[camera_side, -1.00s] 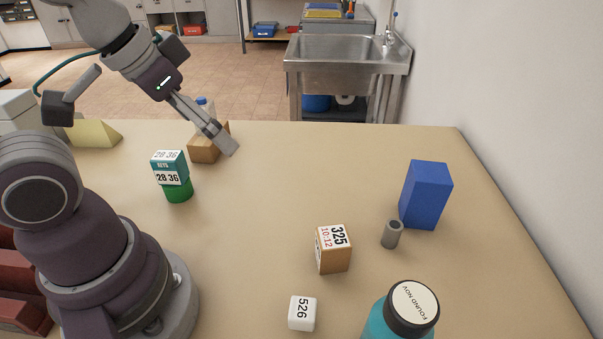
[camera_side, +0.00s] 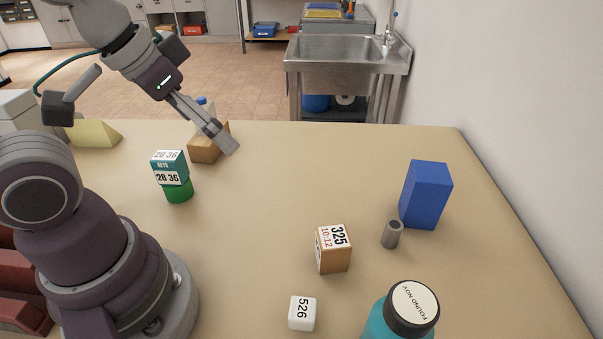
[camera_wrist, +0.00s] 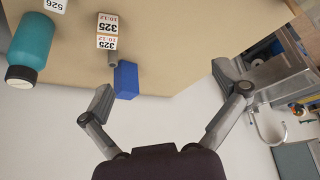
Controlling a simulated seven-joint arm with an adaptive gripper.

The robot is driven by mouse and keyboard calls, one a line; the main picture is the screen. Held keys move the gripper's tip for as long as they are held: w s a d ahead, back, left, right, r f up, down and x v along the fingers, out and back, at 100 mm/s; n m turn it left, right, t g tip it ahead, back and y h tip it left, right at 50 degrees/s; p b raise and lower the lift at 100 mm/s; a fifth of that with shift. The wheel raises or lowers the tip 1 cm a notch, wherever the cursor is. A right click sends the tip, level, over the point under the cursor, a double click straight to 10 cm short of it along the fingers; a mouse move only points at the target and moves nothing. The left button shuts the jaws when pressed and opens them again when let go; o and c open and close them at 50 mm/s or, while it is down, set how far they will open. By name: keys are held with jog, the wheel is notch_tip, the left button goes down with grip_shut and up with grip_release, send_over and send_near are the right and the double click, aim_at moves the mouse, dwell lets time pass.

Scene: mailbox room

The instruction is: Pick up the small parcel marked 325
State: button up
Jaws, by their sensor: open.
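The small parcel marked 325 (camera_side: 333,250) is a brown box with a white label on its top and side, standing on the table. It also shows at the top of the wrist view (camera_wrist: 107,32), beyond a grey cylinder and a blue block. My gripper (camera_side: 229,147) is above the far left part of the table, well away from the parcel. In the wrist view my gripper (camera_wrist: 165,85) has its two fingers spread wide with nothing between them.
A blue block (camera_side: 426,194) and a grey cylinder (camera_side: 392,234) stand right of the parcel. A white cube marked 526 (camera_side: 302,313) and a teal bottle (camera_side: 392,318) are in front. The table's middle is clear.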

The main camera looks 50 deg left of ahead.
jog(key=c, duration=0.3)
jog(key=m+g, duration=0.5)
jog(key=m, duration=1.7)
send_near(333, 236)
jog(key=f+m, duration=0.2)
jog(key=shift+d+f+m+g, duration=0.1)
jog(key=shift+d+m+g, duration=0.1)
jog(key=shift+m+g, duration=0.1)
jog(key=f, duration=1)
jog(key=shift+w+a+f, duration=0.15)
jog(key=shift+w+a, duration=0.05)
jog(key=shift+w, duration=0.05)
